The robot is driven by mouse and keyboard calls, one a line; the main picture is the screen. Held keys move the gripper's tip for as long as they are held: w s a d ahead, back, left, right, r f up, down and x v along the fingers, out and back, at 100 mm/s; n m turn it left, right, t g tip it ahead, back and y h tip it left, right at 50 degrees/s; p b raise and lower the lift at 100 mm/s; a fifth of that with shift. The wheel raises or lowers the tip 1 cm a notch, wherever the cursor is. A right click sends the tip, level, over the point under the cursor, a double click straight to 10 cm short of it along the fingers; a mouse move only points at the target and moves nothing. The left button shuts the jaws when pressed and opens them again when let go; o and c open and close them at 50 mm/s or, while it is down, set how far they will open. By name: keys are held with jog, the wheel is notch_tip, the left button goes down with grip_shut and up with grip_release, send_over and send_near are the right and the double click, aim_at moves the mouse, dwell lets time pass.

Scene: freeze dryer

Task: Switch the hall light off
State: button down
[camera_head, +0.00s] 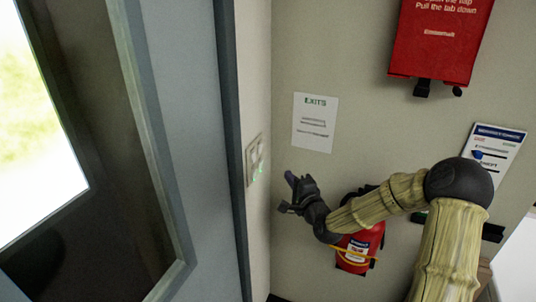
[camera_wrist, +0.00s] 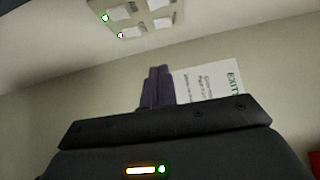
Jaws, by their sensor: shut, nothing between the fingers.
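The light switch panel (camera_head: 254,158) is a pale plate on the narrow wall just right of the door frame. It also shows at the top of the wrist view (camera_wrist: 150,20), with several white rockers, a green light at its left and a red light below that. Its top edge is cut off there. I cannot read any label telling which rocker is the hall light. My gripper (camera_head: 291,180) is right of the panel and slightly lower, apart from it. Its dark purple fingers (camera_wrist: 158,85) are together and empty in the wrist view.
A white EXITS sheet (camera_head: 315,122) hangs on the wall behind my gripper. A red fire extinguisher (camera_head: 358,252) is below my arm. A red box (camera_head: 440,40) and a white notice (camera_head: 492,157) are to the right. A grey door with a window (camera_head: 195,130) fills the left.

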jog(key=shift+w+d+r+m+t, duration=0.25)
jog(key=shift+r+m+t, duration=0.15)
jog(key=shift+r+m, duration=0.1)
jog(key=shift+w, duration=0.1)
jog(key=p, duration=0.5)
send_near(261, 148)
jog(key=w+d, duration=0.2)
jog(key=w, duration=0.3)
jog(key=a, duration=0.1)
jog(key=w+a+p, duration=0.2)
jog(key=shift+a+r, duration=0.35)
